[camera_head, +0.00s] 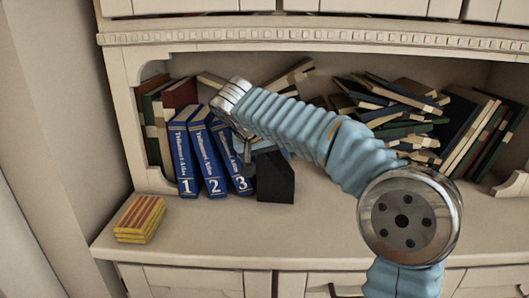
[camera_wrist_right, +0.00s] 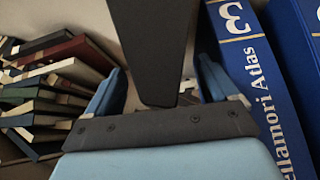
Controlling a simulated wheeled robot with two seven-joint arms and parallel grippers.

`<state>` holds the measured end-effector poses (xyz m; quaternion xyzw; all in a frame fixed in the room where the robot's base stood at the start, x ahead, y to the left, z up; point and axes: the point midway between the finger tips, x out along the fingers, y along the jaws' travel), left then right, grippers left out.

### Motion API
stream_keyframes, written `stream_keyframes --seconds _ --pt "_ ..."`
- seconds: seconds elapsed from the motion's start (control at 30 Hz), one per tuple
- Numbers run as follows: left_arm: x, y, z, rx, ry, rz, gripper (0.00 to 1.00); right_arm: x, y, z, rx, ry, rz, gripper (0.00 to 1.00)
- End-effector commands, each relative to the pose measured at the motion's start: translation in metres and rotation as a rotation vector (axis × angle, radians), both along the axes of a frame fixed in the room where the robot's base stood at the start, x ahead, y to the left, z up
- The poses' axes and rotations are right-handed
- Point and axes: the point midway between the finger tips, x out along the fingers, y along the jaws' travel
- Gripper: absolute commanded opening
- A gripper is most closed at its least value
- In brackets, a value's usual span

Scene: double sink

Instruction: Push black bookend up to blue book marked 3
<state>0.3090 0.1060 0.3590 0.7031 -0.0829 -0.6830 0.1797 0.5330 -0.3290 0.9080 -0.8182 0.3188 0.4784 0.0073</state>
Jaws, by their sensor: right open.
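The black bookend (camera_head: 275,180) stands on the shelf just right of the blue book marked 3 (camera_head: 242,184), with a narrow gap near the base. Books marked 1 (camera_head: 184,160) and 2 (camera_head: 210,165) lean beside it. My right gripper (camera_head: 262,148) is over the top of the bookend, partly hidden by my own arm. In the right wrist view, my right gripper (camera_wrist_right: 160,88) is open, its two blue fingers on either side of the dark bookend (camera_wrist_right: 150,45). Book 3 (camera_wrist_right: 250,70) is just right of the right finger. My left gripper is not in view.
Red and green books (camera_head: 160,110) stand at the shelf's left end. A heap of loose books (camera_head: 395,110) fills the right side behind my arm. A yellow and red striped stack (camera_head: 140,218) lies on the front ledge. The ledge's middle is clear.

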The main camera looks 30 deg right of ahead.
Motion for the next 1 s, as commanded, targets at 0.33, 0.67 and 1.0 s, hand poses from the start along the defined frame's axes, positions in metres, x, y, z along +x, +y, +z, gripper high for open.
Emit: stream_keyframes --seconds 0.33,0.67,1.0 --pt "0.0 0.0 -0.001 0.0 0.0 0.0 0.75 -0.018 0.03 0.043 0.003 -0.005 0.006 0.91" --pt "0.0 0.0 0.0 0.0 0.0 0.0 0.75 -0.04 0.063 0.095 0.002 -0.004 0.003 0.91" --pt "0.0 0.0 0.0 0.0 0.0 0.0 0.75 -0.047 0.071 0.109 0.001 -0.001 0.002 0.91"
